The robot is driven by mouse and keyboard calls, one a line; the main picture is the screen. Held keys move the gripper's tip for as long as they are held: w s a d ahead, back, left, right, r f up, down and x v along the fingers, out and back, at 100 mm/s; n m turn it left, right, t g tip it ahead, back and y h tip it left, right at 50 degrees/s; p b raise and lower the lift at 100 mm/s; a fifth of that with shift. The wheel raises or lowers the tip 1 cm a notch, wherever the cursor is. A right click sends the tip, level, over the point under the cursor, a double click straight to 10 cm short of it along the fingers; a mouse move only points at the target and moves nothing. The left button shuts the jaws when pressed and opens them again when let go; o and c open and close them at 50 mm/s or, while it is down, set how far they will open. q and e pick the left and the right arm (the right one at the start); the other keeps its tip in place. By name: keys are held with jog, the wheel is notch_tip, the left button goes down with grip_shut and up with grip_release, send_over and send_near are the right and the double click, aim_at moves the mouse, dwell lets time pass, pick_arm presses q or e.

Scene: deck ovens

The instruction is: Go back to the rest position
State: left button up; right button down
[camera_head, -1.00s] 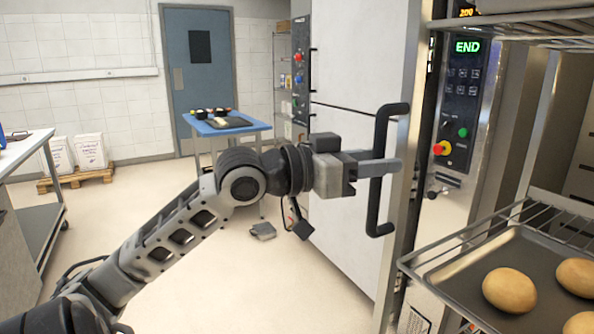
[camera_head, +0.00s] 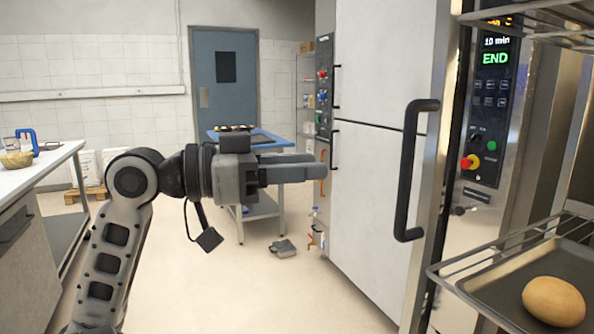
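My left gripper (camera_head: 320,168) is raised in the middle of the camera_head view, its fingers pointing right. The fingers overlap from this angle, so I cannot tell whether they are open or shut. Nothing shows held in them. The black door handle (camera_head: 407,175) is to the right of the fingertips, with a visible gap between them. It sits on the tall pale oven door (camera_head: 374,180). My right gripper is not in view.
The oven rack holds a dark tray (camera_head: 500,291) with a bun (camera_head: 553,301) at the lower right. A control panel (camera_head: 487,110) reads END. A steel counter (camera_head: 38,168) stands at left, a blue-topped table (camera_head: 275,143) behind my gripper. Open floor (camera_head: 250,295) lies between.

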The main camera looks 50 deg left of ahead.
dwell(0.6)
pick_arm(q)
jog(key=w+a+f+n+y, duration=0.35)
jog(key=w+f, duration=0.35)
jog(key=f, duration=0.4)
jog(key=w+d+f+n+g+y+p, duration=0.1)
jog(key=d+f+g, duration=0.1)
jog(key=f, duration=0.7)
jog(key=d+f+n+g+y, duration=0.1)
jog(key=d+f, duration=0.2)
jog(key=f, duration=0.7)
jog(key=s+d+f+m+g, duration=0.1)
jog(key=s+d+f, duration=0.2)
jog(key=d+f, duration=0.2)
jog(key=s+d+f+h, duration=0.1)
jog(key=s+d+f, duration=0.2)
jog(key=d+f, duration=0.2)
jog(key=s+d+f+m+g+p, duration=0.1)
jog(key=s+d+f, duration=0.2)
jog(key=d, duration=0.7)
notch_tip(320, 180, down, 2)
jog(key=shift+s+d+f+m+g, duration=0.15)
jog(key=shift+s+f+m+g, duration=0.1)
jog(key=shift+s+m+g, duration=0.1)
jog(key=shift+h, duration=0.25)
